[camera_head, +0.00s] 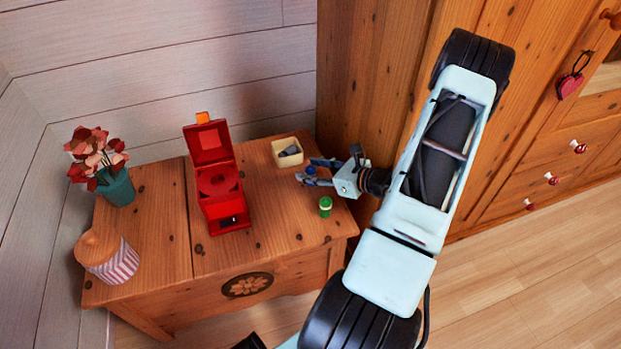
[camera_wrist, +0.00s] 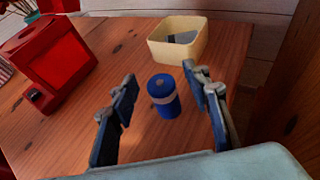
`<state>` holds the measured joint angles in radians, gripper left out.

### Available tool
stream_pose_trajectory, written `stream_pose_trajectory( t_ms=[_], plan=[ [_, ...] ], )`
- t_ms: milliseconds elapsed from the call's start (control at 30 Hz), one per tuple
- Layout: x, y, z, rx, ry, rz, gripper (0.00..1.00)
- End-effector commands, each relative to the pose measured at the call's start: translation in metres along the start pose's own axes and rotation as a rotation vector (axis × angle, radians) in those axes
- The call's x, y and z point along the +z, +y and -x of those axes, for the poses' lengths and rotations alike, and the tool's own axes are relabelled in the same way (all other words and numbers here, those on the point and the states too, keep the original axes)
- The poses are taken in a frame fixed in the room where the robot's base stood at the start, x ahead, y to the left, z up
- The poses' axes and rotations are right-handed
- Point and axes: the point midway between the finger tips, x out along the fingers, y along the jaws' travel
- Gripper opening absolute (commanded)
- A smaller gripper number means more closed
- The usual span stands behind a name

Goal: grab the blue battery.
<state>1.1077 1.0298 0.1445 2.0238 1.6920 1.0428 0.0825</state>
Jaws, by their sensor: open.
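The blue battery (camera_wrist: 164,96) is a short blue cylinder with a pale band near its top. It stands upright on the wooden chest (camera_wrist: 140,50). In the wrist view it is between and a little beyond the fingertips of my gripper (camera_wrist: 160,88), with gaps on both sides. In the head view my gripper (camera_head: 309,172) is low over the chest's right side, and the battery (camera_head: 310,170) shows as a small blue spot, partly hidden by the fingers. My gripper is open and holds nothing.
A cream bin (camera_head: 288,151) with grey items inside stands behind the battery. A green cylinder (camera_head: 325,206) stands nearer the front edge. A red box with a raised lid (camera_head: 216,180) is to the left. A wooden wardrobe (camera_head: 365,80) rises close on the right.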

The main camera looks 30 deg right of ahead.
Motion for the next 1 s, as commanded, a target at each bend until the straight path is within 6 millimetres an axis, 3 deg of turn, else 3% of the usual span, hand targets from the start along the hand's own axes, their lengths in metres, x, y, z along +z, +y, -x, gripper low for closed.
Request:
stream_pose_trajectory(
  t_ms=[267, 667, 1000],
  plan=[
    [0.0002, -0.0003, -0.0037, -0.001, 0.000, 0.000, 0.44],
    [0.0002, -0.0003, -0.0034, -0.001, 0.000, 0.000, 0.01],
    [0.0034, -0.0005, -0.0021, -0.001, 0.000, 0.001, 0.00]
  ],
)
